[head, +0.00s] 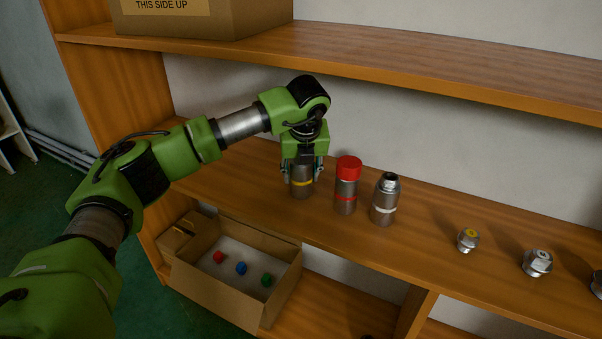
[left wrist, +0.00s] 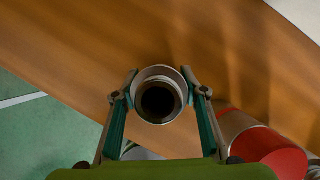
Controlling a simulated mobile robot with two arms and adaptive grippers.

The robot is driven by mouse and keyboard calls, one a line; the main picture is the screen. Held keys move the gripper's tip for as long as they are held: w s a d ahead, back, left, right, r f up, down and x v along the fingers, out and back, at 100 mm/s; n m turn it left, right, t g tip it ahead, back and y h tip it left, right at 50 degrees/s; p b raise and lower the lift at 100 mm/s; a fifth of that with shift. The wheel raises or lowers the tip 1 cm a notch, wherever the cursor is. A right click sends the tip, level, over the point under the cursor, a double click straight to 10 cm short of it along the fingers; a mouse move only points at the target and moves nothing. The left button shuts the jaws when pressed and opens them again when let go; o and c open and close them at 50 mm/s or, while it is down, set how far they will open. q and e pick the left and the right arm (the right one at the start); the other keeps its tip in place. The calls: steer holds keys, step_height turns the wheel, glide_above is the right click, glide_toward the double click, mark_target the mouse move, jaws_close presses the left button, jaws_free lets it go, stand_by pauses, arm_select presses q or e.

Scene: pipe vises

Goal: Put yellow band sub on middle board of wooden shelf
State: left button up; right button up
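The yellow band sub (head: 302,188) is a grey metal cylinder with a yellow ring, upright at the middle board (head: 245,175) of the wooden shelf. My left gripper (head: 303,172) points down over it, with a finger on each side of its upper part. In the left wrist view the sub's open round top (left wrist: 159,97) lies between the two fingers (left wrist: 160,110), which appear to touch its sides. Whether its base rests fully on the board is hard to tell. My right gripper is in neither view.
Right of the sub stand a red-capped cylinder with a red band (head: 347,190) and a white-banded cylinder (head: 384,203). Metal plugs (head: 468,240) lie further right. A cardboard box (head: 215,287) with small red, blue and green pieces sits below. Another box (head: 215,18) is on the upper board.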

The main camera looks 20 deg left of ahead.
mark_target(303, 173)
arm_select(q)
steer(key=shift+o, duration=0.9)
steer(key=shift+r, duration=0.15)
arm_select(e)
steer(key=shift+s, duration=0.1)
arm_select(q)
steer(key=shift+s+d+r, duration=0.1)
steer(key=shift+s+r, duration=0.05)
steer(key=shift+r, duration=0.2)
steer(key=shift+s+d+r, duration=0.4)
steer(key=shift+s+r, duration=0.05)
steer(key=shift+s, duration=0.2)
steer(key=shift+s+d+r, duration=0.35)
steer(key=shift+s+r, duration=0.05)
steer(key=shift+s, duration=0.2)
steer(key=s+d, duration=0.1)
steer(key=s, duration=0.1)
steer(key=s+d, duration=0.2)
steer(key=s, duration=0.1)
steer(key=s+d, duration=0.1)
steer(key=s, duration=0.1)
steer(key=shift+s+d, duration=0.3)
steer(key=shift+d, duration=0.05)
steer(key=shift+s+d, duration=0.25)
steer(key=shift+s, duration=0.2)
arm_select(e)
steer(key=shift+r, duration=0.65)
